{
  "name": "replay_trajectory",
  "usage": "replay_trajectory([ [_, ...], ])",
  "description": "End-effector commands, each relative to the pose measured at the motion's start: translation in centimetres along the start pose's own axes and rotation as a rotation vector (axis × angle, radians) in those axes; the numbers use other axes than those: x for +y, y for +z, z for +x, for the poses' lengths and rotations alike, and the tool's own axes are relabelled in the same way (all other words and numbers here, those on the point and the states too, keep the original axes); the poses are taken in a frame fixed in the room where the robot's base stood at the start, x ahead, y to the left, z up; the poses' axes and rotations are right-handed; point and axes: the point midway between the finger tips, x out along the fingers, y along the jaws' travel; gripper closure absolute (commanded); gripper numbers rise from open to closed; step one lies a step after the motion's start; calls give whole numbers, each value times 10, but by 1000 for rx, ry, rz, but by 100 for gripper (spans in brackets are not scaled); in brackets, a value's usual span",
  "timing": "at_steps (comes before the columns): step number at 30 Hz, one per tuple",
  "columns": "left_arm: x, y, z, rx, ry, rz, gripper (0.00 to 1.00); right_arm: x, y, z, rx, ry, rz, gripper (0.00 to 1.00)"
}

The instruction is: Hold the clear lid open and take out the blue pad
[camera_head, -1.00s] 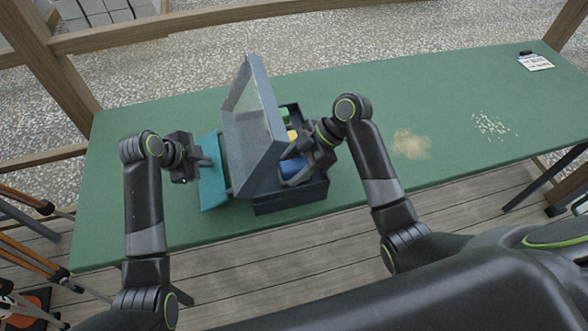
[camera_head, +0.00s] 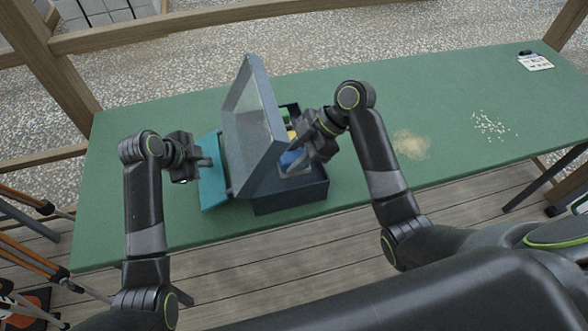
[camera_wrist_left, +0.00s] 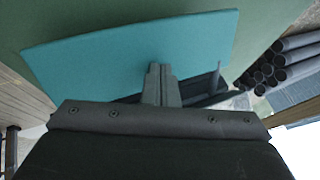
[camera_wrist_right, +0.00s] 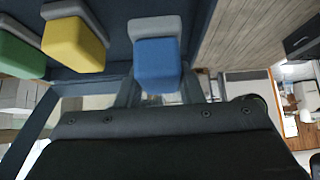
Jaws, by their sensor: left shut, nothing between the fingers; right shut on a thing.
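The dark box (camera_head: 290,198) stands on the green table with its clear lid (camera_head: 246,112) in a dark frame, raised and tilted steeply at its left side. My right gripper (camera_head: 300,153) is shut on the blue pad (camera_head: 289,158), at the box opening. The blue pad, with a grey end, also shows between the fingers in the right wrist view (camera_wrist_right: 157,62). My left gripper (camera_head: 208,163) is shut and empty, left of the lid and over a teal panel (camera_head: 211,190); I cannot tell whether it touches the lid. The lid partly hides the box's inside.
A yellow pad (camera_wrist_right: 73,43) and a green pad (camera_wrist_right: 20,55) sit beside the blue one. Sand (camera_head: 410,144), pale crumbs (camera_head: 490,126) and a white card (camera_head: 536,62) lie to the right on the table (camera_head: 360,95). A wooden rail runs behind.

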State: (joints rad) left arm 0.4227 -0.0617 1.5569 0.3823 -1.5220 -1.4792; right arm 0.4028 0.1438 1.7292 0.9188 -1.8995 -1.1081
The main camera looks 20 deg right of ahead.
Motion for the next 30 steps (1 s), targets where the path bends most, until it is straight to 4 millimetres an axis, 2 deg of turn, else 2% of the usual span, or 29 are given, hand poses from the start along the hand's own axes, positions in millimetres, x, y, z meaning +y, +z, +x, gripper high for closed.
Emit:
replay_trajectory([
  [12, 0, 0, 0, 0, 1, 0, 100, 1, -28, -33, 0, 2, -2, 86],
  [18, 0, 0, 0, 0, 1, 0, 100, 0, -36, -43, -1, 1, -1, 86],
  [23, 0, 0, 0, 0, 1, 0, 100, -5, -32, -46, -2, 1, 1, 86],
  [30, 0, 0, 0, 0, 0, 0, 100, -32, -14, -61, -4, 2, 2, 86],
])
